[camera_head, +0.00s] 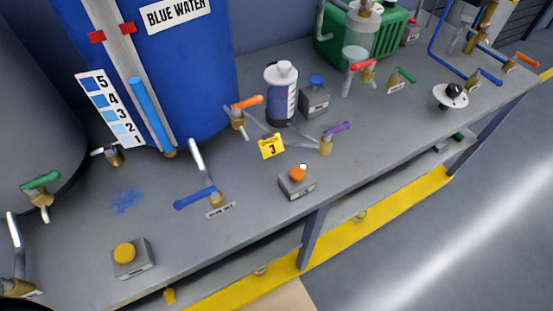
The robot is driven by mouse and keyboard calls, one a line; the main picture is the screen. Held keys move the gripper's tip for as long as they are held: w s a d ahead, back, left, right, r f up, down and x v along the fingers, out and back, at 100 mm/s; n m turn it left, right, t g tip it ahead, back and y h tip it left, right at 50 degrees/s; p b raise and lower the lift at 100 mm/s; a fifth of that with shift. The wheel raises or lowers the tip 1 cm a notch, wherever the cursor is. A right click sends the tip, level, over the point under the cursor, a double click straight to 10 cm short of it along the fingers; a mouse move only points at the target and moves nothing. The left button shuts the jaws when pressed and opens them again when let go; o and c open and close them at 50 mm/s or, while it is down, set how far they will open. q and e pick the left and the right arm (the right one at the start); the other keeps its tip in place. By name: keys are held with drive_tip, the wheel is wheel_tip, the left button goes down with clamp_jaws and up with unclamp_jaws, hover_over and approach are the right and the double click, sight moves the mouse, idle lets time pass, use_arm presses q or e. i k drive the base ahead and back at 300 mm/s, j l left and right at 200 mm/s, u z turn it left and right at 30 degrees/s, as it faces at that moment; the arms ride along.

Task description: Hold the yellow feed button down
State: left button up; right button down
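The yellow feed button (125,252) is a round yellow cap on a small grey box (133,262). It stands near the front edge of the bench at the lower left. The cap sits proud of the box and nothing touches it. Neither of my grippers can be made out in the head view. A dark shape cut off at the bottom left corner is too little to identify.
An orange button box (298,186) stands near the front edge. A blue-handled valve (196,198) lies between the two buttons. A blue water tank (190,80), a white-capped bottle (281,100) and a green machine (375,38) stand behind.

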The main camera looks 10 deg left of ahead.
sight(124, 253)
drive_tip(key=u, duration=2)
